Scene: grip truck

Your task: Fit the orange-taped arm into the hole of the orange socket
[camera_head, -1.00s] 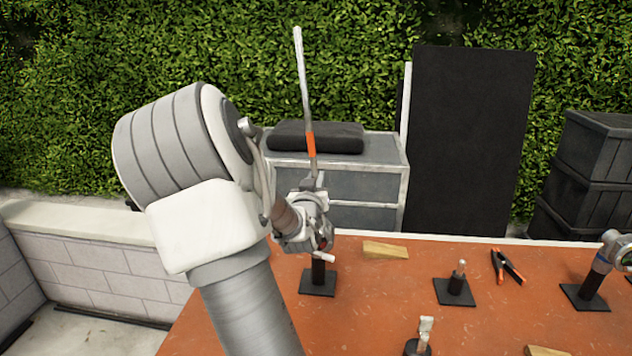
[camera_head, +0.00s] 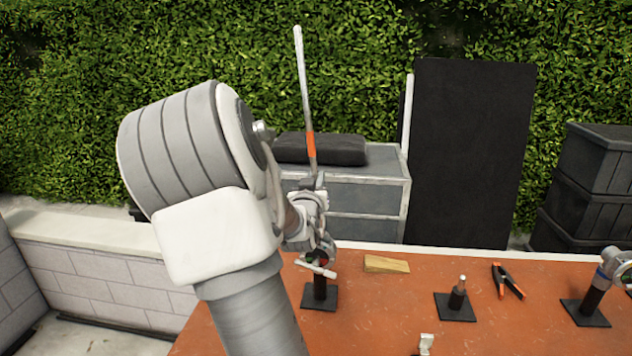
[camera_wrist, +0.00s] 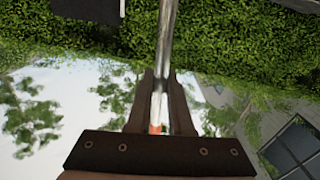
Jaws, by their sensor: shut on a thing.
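The long silver arm (camera_head: 304,85) stands nearly upright in the head view, with an orange tape band (camera_head: 311,146) on its lower part. My gripper (camera_head: 317,181) is shut on it just below the tape. The wrist view shows the arm between the two dark fingers (camera_wrist: 158,95), with a bit of orange near the palm. The arm's lower end is hidden. Below my wrist, a socket head with a silver T-handle (camera_head: 318,270) sits on a black stand (camera_head: 320,297). My wrist partly covers it, and its orange marking and hole are not clear. The arm is apart from it.
On the orange-red table (camera_head: 400,315) are a wooden wedge (camera_head: 387,264), a small post stand (camera_head: 457,300), a clamp (camera_head: 508,281) and a blue-marked socket stand (camera_head: 590,307) at right. Behind stand a grey cabinet (camera_head: 375,205), a black panel (camera_head: 470,150) and stacked crates (camera_head: 590,180).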

